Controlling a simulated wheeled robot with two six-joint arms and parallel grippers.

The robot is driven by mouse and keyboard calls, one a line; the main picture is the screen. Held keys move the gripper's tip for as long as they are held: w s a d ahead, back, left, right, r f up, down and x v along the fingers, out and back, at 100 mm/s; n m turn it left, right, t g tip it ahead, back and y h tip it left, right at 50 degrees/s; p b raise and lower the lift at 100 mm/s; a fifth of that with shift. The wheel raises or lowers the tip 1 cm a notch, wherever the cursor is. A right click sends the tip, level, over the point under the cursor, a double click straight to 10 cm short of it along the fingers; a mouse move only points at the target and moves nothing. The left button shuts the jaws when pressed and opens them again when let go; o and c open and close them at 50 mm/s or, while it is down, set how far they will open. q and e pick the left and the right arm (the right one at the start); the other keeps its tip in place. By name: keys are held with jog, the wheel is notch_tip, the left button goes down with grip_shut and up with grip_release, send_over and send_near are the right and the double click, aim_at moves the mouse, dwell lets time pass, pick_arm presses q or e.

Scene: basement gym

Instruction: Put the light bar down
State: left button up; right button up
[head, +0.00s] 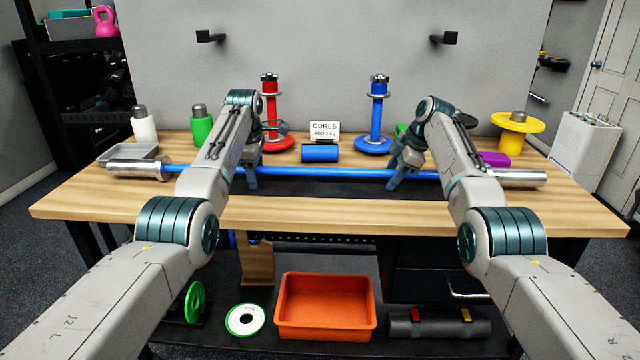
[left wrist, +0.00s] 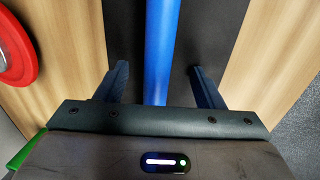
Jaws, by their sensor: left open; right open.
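The light bar is a long blue bar (head: 320,172) with silver sleeves at both ends, lying across the bench over a dark mat (head: 320,188). It also shows in the left wrist view (left wrist: 162,50), running between the fingers. My left gripper (head: 251,178) is open around the bar left of its middle, with a gap on each side. My right gripper (head: 398,178) is open at the bar right of its middle. Whether the right fingers touch the bar cannot be told. Both arms hide parts of the bar.
A red stand (head: 270,115) and a blue stand (head: 376,115) rise behind the bar, with a "CURLS" sign (head: 325,131) and a blue roller (head: 320,153) between them. A grey tray (head: 128,153) is at left, a purple block (head: 494,159) at right. An orange bin (head: 326,325) sits below.

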jog(key=shift+r, duration=0.1)
pick_arm(q)
notch_tip(320, 180, up, 12)
jog(key=s, duration=0.2)
jog(key=shift+s, duration=0.3)
pick_arm(e)
jog(key=v, duration=1.2)
